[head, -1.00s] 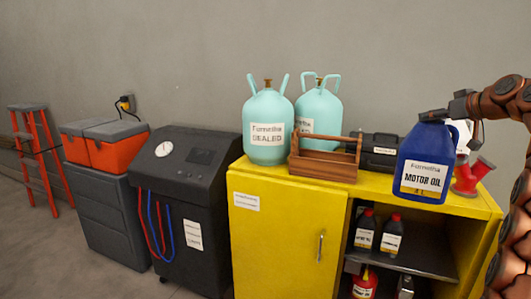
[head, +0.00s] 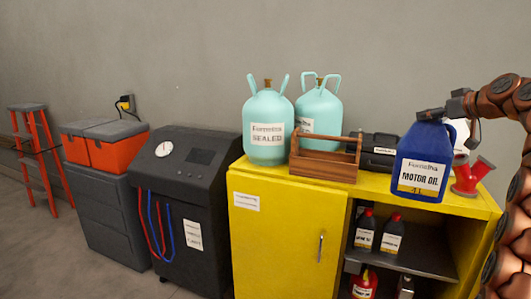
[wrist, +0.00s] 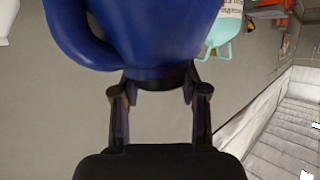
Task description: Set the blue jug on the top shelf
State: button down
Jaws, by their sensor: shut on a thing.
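My gripper (head: 441,112) is shut on the blue jug (head: 423,158) at its dark cap, with the jug hanging below. The jug's label reads "MOTOR OIL", and it leans slightly. In the head view it overlaps the right part of the yellow cabinet's top; I cannot tell whether it touches. In the wrist view the fingers (wrist: 159,95) close on the neck of the jug (wrist: 140,35). The open right side of the yellow cabinet (head: 275,225) shows an upper shelf (head: 425,258) with two dark bottles (head: 378,233) at its left.
On the cabinet top stand two pale teal tanks (head: 268,125), a wooden carrier (head: 325,160), a black case (head: 375,145) and a red fitting (head: 470,178). A red can (head: 364,283) is on the lower level. A dark machine (head: 190,190) stands left. The shelf right of the bottles looks clear.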

jog(key=shift+w+a, duration=0.2)
dwell(0.4)
jog(key=shift+w+d+r, duration=0.1)
jog(key=shift+w+d, duration=0.1)
dwell(0.4)
jog(key=shift+w+a, duration=0.15)
jog(key=shift+w, duration=0.15)
jog(key=shift+w+m+h, duration=0.2)
jog(key=shift+m+h, duration=0.1)
jog(key=shift+h, duration=0.1)
jog(key=shift+w+f, duration=0.15)
jog(key=shift+f, duration=0.05)
dwell(0.3)
